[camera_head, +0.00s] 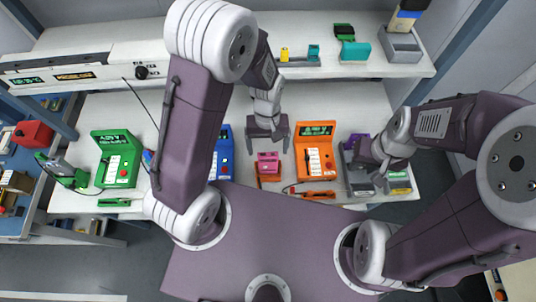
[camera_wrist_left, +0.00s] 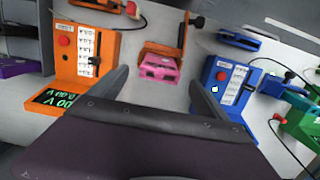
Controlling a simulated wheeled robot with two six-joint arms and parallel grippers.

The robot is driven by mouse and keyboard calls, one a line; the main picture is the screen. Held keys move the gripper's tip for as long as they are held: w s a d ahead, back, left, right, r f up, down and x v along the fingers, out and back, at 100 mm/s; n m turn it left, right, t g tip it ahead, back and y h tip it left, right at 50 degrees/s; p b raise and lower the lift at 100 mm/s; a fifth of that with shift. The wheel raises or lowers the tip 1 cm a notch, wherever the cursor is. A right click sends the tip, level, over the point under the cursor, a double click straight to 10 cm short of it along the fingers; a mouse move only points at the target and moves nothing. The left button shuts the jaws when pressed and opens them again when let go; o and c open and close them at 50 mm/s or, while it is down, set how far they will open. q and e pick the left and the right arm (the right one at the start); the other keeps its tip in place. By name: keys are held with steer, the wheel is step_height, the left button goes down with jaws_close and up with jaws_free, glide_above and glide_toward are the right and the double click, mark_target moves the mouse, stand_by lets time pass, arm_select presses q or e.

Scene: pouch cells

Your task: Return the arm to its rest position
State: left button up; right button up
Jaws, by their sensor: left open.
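My left arm reaches over the white bench (camera_head: 85,200). My left gripper (camera_head: 267,146) hangs above the bench, open and empty, behind a pink block (camera_head: 268,160). In the left wrist view the two fingers of this gripper (camera_wrist_left: 155,82) are spread wide, with the pink block (camera_wrist_left: 159,68) showing between them, apart from both. The pink block sits at an orange holder (camera_head: 268,179). My right gripper (camera_head: 374,165) is low over the right part of the bench, near a grey fixture (camera_head: 357,181). Its fingers are too unclear to tell their opening.
A green tester (camera_head: 117,158), a blue tester (camera_head: 223,150) and an orange tester (camera_head: 316,148) stand on the bench. A shelf (camera_head: 330,70) at the back carries a teal block (camera_head: 355,51) and grey stand (camera_head: 402,46). Thin cables lie between the devices.

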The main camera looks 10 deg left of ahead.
arm_select(q)
step_height(320, 180, up, 2)
steer(key=shift+w, duration=0.15)
stand_by(0.5)
steer(key=s+a+r+m+t, duration=0.2)
steer(key=s+a+r+m, duration=0.1)
steer(key=a, duration=0.5)
step_height(320, 180, up, 2)
steer(key=shift+s+a+r+t, duration=0.15)
steer(key=shift+s+a+t, duration=0.25)
steer(key=shift+s, duration=0.1)
steer(key=shift+w+d, duration=0.1)
steer(key=shift+w, duration=0.05)
